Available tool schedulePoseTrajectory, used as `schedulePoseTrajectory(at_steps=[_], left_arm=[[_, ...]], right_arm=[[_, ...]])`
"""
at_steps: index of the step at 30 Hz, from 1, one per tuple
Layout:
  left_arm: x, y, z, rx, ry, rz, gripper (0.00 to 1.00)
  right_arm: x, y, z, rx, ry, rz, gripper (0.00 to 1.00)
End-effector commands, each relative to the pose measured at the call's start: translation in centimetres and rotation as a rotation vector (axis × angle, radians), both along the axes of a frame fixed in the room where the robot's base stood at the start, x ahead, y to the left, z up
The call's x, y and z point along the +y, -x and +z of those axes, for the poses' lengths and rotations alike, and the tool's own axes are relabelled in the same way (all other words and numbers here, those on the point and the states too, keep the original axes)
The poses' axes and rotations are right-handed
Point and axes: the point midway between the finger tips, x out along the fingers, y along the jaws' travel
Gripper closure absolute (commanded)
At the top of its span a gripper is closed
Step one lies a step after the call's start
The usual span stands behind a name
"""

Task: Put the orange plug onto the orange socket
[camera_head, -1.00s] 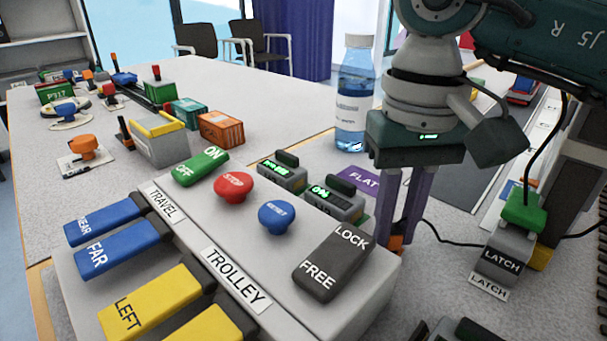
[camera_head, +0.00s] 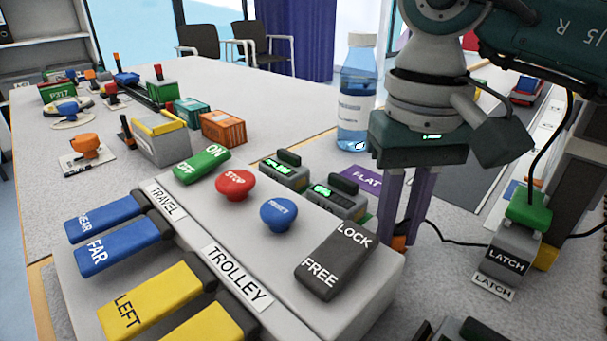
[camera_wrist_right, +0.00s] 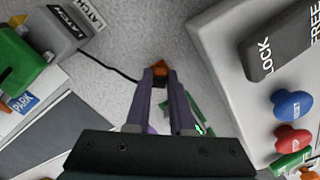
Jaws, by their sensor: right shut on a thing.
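My right gripper (camera_head: 399,238) points down just behind the right end of the grey control box. Its purple fingers are shut on a small orange plug (camera_wrist_right: 159,67), which shows at the fingertips in the right wrist view. In the head view the plug (camera_head: 398,243) is partly hidden by the box and fingers. A black cable runs from near the plug toward the latch box. An orange fitting (camera_head: 86,146) sits on a white plate at the far left; I cannot tell whether it is the orange socket. My left gripper is not in view.
The grey control box (camera_head: 374,300) with its switches fills the front middle. The latch box (camera_head: 507,255) with a green top stands at the right. A water bottle (camera_head: 356,95) stands behind my right gripper. Containers (camera_head: 223,128) stand at the back left.

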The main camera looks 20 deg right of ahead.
Motion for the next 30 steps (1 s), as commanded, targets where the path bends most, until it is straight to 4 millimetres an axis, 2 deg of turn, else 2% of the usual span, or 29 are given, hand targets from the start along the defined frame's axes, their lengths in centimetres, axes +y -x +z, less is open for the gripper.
schedulePoseTrajectory(at_steps=[19,20,28,30], left_arm=[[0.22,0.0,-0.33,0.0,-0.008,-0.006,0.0],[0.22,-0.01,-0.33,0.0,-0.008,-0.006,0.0],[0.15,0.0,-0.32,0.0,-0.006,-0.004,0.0],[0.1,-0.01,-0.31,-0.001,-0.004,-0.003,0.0]], right_arm=[[0.01,-0.01,-0.16,0.0,0.0,0.0,1.0],[0.0,-0.01,-0.16,0.0,0.0,0.0,0.78],[-0.01,0.0,-0.17,0.0,0.0,0.0,0.47],[0.0,0.0,-0.17,0.0,0.0,0.0,0.44]])
